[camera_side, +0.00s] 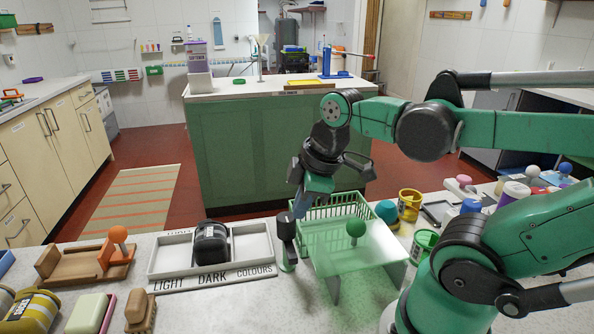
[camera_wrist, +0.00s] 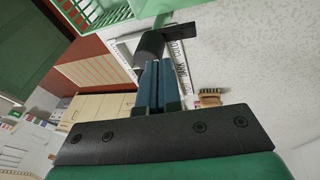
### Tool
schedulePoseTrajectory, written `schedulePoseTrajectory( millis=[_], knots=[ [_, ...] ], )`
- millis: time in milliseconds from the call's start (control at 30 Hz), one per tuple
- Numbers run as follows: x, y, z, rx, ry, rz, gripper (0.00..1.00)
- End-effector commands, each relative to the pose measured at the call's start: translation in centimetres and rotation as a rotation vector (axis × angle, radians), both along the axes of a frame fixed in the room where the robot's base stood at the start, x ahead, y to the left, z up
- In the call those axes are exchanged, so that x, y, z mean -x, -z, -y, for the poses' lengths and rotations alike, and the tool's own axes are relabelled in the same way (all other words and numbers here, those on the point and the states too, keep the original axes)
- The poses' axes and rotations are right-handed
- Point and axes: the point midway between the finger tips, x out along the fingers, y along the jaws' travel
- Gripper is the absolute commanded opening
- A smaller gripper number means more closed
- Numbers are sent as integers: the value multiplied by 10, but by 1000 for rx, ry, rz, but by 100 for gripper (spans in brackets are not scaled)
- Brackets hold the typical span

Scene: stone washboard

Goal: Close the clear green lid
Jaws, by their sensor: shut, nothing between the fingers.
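The clear green lid (camera_side: 372,248) is a see-through pale green panel. It lies roughly level, slightly sloped, in front of a green wire basket (camera_side: 322,211), with a dark green ball knob (camera_side: 355,229) seen at it; a pale green edge also shows in the wrist view (camera_wrist: 150,8). To its left stands a dark cylinder (camera_side: 286,226) on a post with a pale green foot; this cylinder (camera_wrist: 150,47) is just past my fingertips in the wrist view. My gripper (camera_side: 300,208) is shut and empty, beside the cylinder; whether they touch is unclear.
A yellow tin (camera_side: 409,204), a green pot (camera_side: 424,244) and a teal item stand right of the basket. The counter's front middle (camera_side: 240,310) is clear.

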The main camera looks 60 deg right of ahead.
Motion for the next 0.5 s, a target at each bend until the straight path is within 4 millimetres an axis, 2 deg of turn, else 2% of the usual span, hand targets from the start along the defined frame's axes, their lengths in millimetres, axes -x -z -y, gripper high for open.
schedulePoseTrajectory(
  millis=[233, 400, 500],
  knots=[
    [40, -14, 21, 61, -664, -239, 0],
    [67, -29, 27, -7, -1118, -288, 0],
    [78, -36, 28, -52, -1317, -273, 0]
  ],
)
